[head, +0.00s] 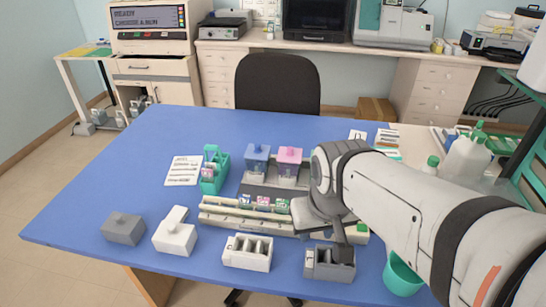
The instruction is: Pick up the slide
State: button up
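No slide can be told apart for certain at this size. My gripper (342,246) points down over the dark grey slotted holder (322,270) at the front of the blue table. My arm comes in from the right and hides part of what lies behind it. The gripper's fingers are small and dark here, so their opening and any slide between them cannot be made out. A white slotted holder (247,254) stands to the left of the grey one. A long cream rack (228,217) with small coloured labels lies behind both.
Blue (257,158) and pink (289,160) lidded jars stand behind the rack. A teal holder (214,172) and a paper sheet (183,171) are left. Grey (124,229) and white (174,236) blocks stand front left. A green cup (402,275) is right. The table's far left is clear.

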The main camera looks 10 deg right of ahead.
jog(key=shift+d, duration=0.15)
jog(key=w+n+g+h, duration=0.1)
jog(key=w+n, duration=0.3)
jog(key=w, duration=0.1)
jog(key=w+a+f+n+g+h+b, duration=0.1)
jog(key=w+n+h, duration=0.1)
jog(key=w+n, duration=0.2)
jog(key=w+n+g+h, duration=0.1)
jog(key=w+n+g, duration=0.1)
jog(key=w+n, duration=0.3)
jog(key=shift+w+a+f+n, duration=0.3)
jog(key=shift+w+n, duration=0.05)
jog(key=shift+n, duration=0.25)
jog(key=x, duration=0.6)
jog(key=shift+s+d+f, duration=0.1)
jog(key=shift+d+f, duration=0.05)
jog(key=shift+f, duration=0.15)
jog(key=shift+c, duration=0.5)
grip_shut()
